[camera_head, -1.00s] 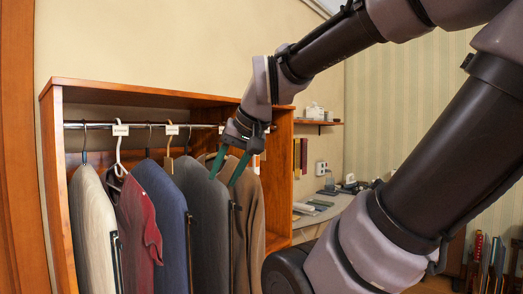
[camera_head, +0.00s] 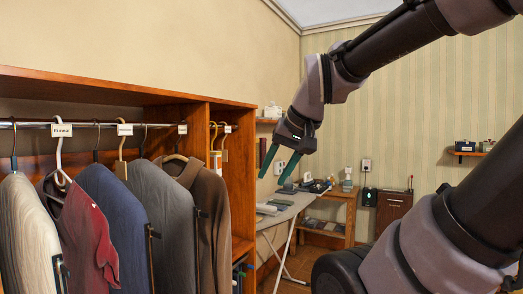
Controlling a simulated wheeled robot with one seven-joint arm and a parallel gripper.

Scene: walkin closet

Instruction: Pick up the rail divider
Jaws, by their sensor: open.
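White labelled rail dividers hang on the metal closet rail (camera_head: 95,125). One reads something like "Casual" (camera_head: 61,130) at the left, a second (camera_head: 125,129) is near the middle, a third (camera_head: 182,129) is further right. A fourth white tag (camera_head: 227,128) is at the right end, beside the cabinet's upright panel. I cannot tell which one the task means. My gripper (camera_head: 273,179) is open and empty, its green fingers pointing down. In the picture it is right of the cabinet, apart from every divider.
Hung jackets and shirts, such as the blue one (camera_head: 118,215) and brown one (camera_head: 209,215), fill the wooden cabinet (camera_head: 130,85) below the rail. An ironing board (camera_head: 283,208) and wooden side table (camera_head: 340,200) stand behind on the right.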

